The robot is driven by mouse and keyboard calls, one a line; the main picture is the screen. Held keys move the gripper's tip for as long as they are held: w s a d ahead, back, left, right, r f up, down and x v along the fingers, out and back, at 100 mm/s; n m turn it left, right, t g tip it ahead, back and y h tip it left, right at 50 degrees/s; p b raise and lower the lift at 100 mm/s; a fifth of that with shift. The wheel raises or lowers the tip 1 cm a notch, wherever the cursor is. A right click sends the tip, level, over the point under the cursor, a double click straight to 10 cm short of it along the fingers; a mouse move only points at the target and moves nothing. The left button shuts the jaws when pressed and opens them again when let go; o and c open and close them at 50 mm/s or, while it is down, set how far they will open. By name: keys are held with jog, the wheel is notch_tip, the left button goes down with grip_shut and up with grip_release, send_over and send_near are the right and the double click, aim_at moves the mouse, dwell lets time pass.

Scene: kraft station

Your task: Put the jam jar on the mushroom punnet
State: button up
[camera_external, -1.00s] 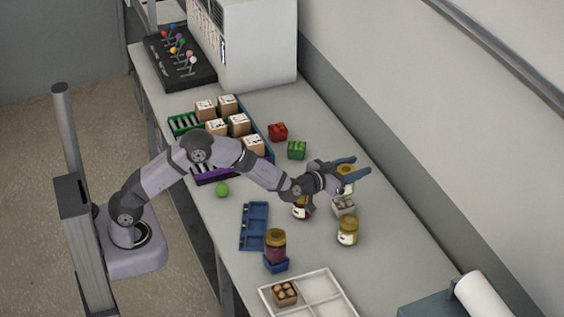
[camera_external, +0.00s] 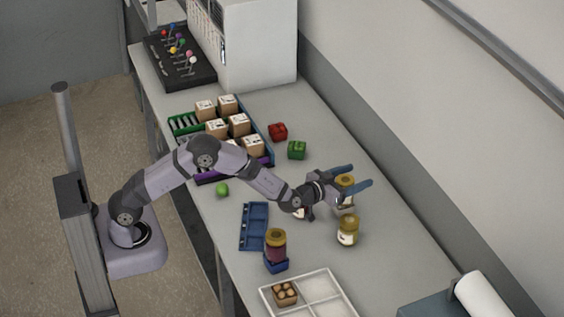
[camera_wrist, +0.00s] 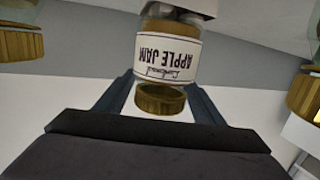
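The jam jar (camera_external: 346,198), gold-lidded with a white label, stands over the mushroom punnet (camera_external: 348,210), which is mostly hidden. In the wrist view the jar (camera_wrist: 167,60) appears upside down and reads "APPLE JAM". Its base seems to rest on pale rounded mushrooms (camera_wrist: 190,16). My gripper (camera_external: 354,177) has its blue fingers on both sides of the jar near the lid. In the wrist view the gripper (camera_wrist: 160,88) shows gaps between its fingers and the lid, so it looks open.
A gold-lidded jar (camera_external: 348,231) stands close in front, and another (camera_external: 301,212) is partly hidden beneath my wrist. A dark jar (camera_external: 275,249) stands on a blue punnet (camera_external: 277,266). A white tray (camera_external: 331,283) holds a brown punnet (camera_external: 284,293). Red and green punnets sit farther back.

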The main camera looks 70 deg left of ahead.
jog(key=shift+r, duration=0.15)
jog(key=b+v, duration=0.2)
jog(key=v, duration=1)
dwell(0.6)
